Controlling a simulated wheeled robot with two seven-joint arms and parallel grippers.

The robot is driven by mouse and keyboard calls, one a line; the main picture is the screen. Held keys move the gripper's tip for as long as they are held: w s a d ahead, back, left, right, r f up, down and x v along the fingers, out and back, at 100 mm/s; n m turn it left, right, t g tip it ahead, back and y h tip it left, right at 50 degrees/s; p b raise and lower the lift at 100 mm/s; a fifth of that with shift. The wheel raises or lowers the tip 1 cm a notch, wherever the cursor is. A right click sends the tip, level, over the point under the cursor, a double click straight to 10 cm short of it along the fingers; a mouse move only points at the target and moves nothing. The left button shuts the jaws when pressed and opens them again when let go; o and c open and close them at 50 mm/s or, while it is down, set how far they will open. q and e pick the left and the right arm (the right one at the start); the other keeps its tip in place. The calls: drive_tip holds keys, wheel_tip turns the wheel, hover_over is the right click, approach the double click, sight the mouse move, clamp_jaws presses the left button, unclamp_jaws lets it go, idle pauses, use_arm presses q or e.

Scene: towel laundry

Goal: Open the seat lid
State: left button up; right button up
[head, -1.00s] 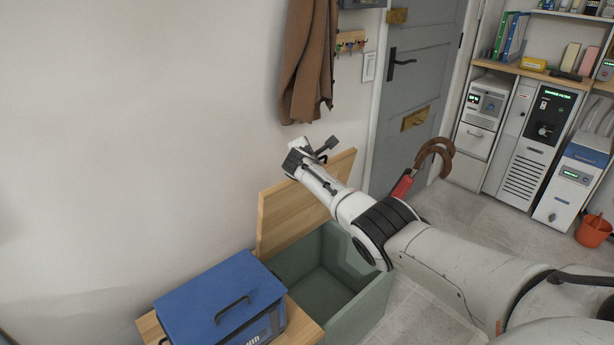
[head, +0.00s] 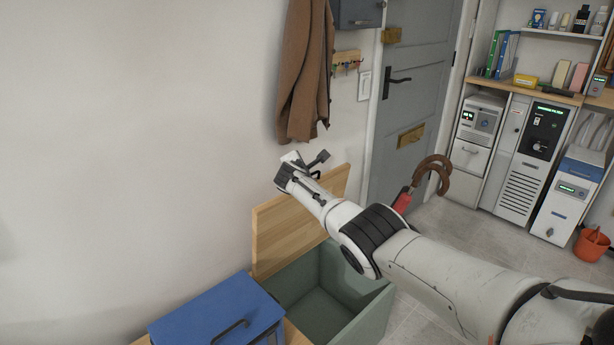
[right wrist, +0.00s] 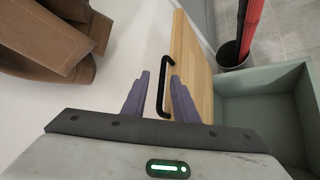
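The seat lid (head: 300,222) is a pale wood panel. It stands raised, nearly upright, near the wall behind the green bench box (head: 372,313), whose inside is exposed. My right gripper (head: 313,164) is at the lid's upper edge in the head view. In the right wrist view its two purple-grey fingers (right wrist: 159,77) are spread apart, with the lid's black handle (right wrist: 163,88) between them. Gaps show beside the handle. The lid's wood (right wrist: 190,75) lies just right of the fingers. My left gripper is out of view.
A blue case (head: 215,310) sits on the bench's wooden top beside the opening. A brown coat (head: 304,75) hangs above the gripper. Umbrellas (head: 425,180) stand right of the box. A grey door (head: 415,100) is behind.

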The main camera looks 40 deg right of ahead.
drive_tip(key=p+v, duration=0.7)
drive_tip(key=v, duration=0.3)
idle(0.3)
drive_tip(key=shift+a+r, duration=0.1)
drive_tip(key=shift+r, duration=0.05)
drive_tip(key=shift+s, duration=0.1)
